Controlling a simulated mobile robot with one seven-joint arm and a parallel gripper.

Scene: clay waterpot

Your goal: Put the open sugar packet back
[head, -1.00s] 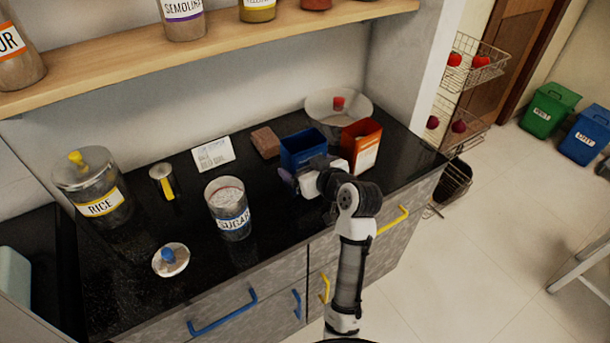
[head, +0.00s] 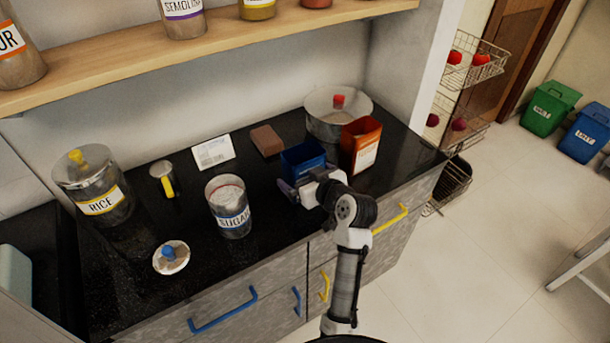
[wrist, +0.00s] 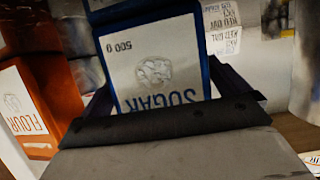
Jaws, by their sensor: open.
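The blue sugar packet (head: 303,158) is open at the top and stands upright on the black counter, left of the orange flour packet (head: 362,146). In the wrist view the sugar packet's white label (wrist: 158,68) faces me, its lettering upside down. My gripper (head: 290,190) is open at the near side of the sugar packet, low by the counter. In the wrist view its dark fingers show on both sides of the packet. Whether they touch it is hidden.
The open sugar jar (head: 230,208) stands left of my gripper, with its blue-knobbed lid (head: 171,257) on the counter. A rice jar (head: 95,190), a mug (head: 161,180), a card (head: 213,152), a brown block (head: 267,140) and a lidded pot (head: 325,120) stand around. Counter beside the gripper is clear.

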